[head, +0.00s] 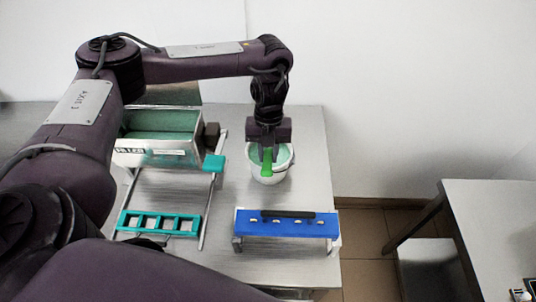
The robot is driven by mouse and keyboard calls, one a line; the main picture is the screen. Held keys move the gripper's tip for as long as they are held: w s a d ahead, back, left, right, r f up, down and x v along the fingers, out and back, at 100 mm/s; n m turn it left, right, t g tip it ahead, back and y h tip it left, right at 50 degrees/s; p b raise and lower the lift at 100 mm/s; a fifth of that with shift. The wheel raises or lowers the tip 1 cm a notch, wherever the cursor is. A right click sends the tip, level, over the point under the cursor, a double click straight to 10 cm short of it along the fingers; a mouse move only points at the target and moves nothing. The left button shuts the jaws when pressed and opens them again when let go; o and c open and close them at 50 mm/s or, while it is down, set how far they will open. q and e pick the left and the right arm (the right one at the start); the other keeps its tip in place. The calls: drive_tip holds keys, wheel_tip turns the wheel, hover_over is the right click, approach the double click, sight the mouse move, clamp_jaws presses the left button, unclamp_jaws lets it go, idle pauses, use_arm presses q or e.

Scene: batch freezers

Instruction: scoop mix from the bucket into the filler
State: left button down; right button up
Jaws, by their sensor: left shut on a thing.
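A white bucket (281,177) with pale green mix (283,155) inside stands on the steel table, right of centre. My left gripper (268,148) points down over the bucket's left part and is shut on a green handle (267,162), which looks like the scoop's. The scoop's bowl is not visible, so I cannot tell whether it is in the mix. The filler (165,158) is a metal box left of the bucket, with green mix in its open top. My right gripper is not in view.
A teal frame with several openings (158,223) lies in front of the filler, between metal rails (209,210). A blue block (285,223) with a dark bar on top stands at the table's front right. Another steel table (490,225) is at the right, across a floor gap.

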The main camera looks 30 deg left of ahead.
sight(268, 161)
use_arm(q)
drive_tip(key=shift+s+d+f+t, duration=0.1)
drive_tip(key=shift+s+f+t, duration=0.15)
drive_tip(key=shift+s+t, duration=0.05)
drive_tip(key=shift+r, duration=0.2)
drive_tip(key=shift+s+d+r, duration=0.1)
drive_tip(key=shift+s+r, duration=0.05)
drive_tip(key=shift+r, duration=0.9)
drive_tip(key=shift+s+d+r, duration=0.1)
drive_tip(key=shift+s+r, duration=0.05)
drive_tip(key=shift+r, duration=0.9)
drive_tip(key=shift+s+d+f+t+y, duration=0.1)
drive_tip(key=shift+s+f+t+y, duration=0.05)
drive_tip(key=shift+s+t+y, duration=0.2)
drive_tip(key=shift+s+d+f+t+y+b, duration=0.1)
drive_tip(key=shift+s+d+t+y+b, duration=0.15)
drive_tip(key=shift+s+t, duration=0.3)
drive_tip(key=shift+s+d+f+t+y+b, duration=0.15)
drive_tip(key=shift+s+t+y, duration=0.15)
drive_tip(key=shift+t, duration=0.4)
drive_tip(key=shift+s+d+r+t, duration=0.1)
drive_tip(key=shift+t, duration=0.2)
